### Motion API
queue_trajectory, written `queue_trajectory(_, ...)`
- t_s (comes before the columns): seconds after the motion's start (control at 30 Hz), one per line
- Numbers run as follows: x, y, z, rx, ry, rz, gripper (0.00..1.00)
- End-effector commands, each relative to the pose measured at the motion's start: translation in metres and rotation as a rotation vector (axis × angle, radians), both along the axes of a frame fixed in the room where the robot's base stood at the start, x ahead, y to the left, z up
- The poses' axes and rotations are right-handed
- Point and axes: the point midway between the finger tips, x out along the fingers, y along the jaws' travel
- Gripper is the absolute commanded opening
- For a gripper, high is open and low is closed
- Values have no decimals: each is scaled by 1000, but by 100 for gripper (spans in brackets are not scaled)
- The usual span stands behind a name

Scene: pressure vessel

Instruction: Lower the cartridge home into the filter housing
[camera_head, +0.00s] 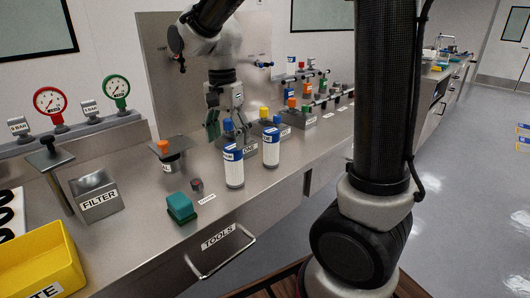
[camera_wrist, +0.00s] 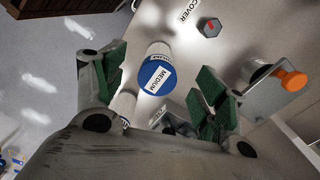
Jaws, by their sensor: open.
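My gripper (camera_head: 226,122) is open and empty above the bench. Two upright white cartridges with blue bands stand on the bench, the front one (camera_head: 234,170) just below my gripper and the other (camera_head: 271,150) to its right. In the wrist view my open fingers (camera_wrist: 162,85) stand to either side of a blue cartridge top labelled MEDIUM (camera_wrist: 155,75), apart from it. Another white cylinder is partly hidden behind the left finger. A metal holder labelled FILTER (camera_head: 98,193) stands at the left; I cannot tell whether it is the housing.
A green block (camera_head: 180,206) and a small dark hexagonal piece (camera_head: 197,185) by a COVER label lie in front. An orange-knobbed bracket (camera_head: 166,150) stands left of my gripper. A yellow bin (camera_head: 40,262) is at front left. Several coloured knobs and fittings stand behind the cartridges.

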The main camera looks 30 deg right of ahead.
Motion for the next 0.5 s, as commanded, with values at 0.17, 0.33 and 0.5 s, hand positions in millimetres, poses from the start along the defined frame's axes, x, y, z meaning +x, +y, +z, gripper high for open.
queue_trajectory(0.17, 9, 3, 11, 5, -22, -337, 72)
queue_trajectory(0.33, 7, 2, 10, 1, -18, -510, 72)
queue_trajectory(0.5, 7, 2, -7, -1, -16, -538, 72)
